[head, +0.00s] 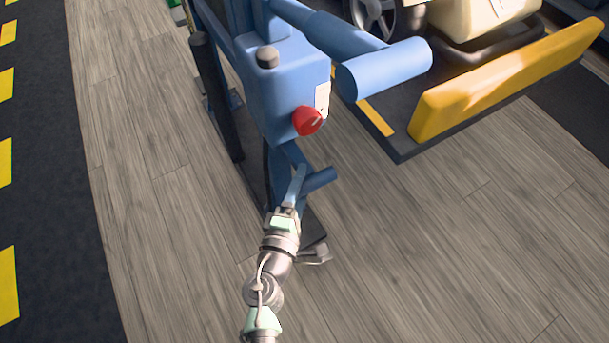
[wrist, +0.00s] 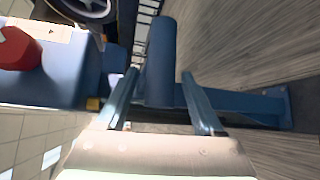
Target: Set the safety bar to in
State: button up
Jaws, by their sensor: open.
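A blue machine (head: 285,85) stands in the upper middle of the head view, with a red knob (head: 307,121) on its side. A short blue bar (head: 320,180) sticks out low on its frame, and a thick blue padded bar (head: 385,70) sticks out higher to the right. I cannot tell for sure which one is the safety bar. My gripper (head: 298,180) is at the short bar. In the wrist view the short bar (wrist: 161,50) lies between the open fingers of my gripper (wrist: 158,82). Contact with the fingers cannot be told.
A dark platform with a yellow edge board (head: 520,80) stands at the right, with a wheel (head: 374,15) behind. A dark post (head: 215,95) stands left of the machine. The wooden floor (head: 440,260) is clear at the lower right. A yellow-marked dark strip (head: 40,200) runs along the left.

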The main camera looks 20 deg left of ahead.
jog(key=shift+w+a+f, duration=0.1)
jog(key=shift+w+f, duration=0.05)
jog(key=shift+w, duration=1)
jog(key=shift+f, duration=0.1)
jog(key=c, duration=1.1)
jog(key=shift+s, duration=0.1)
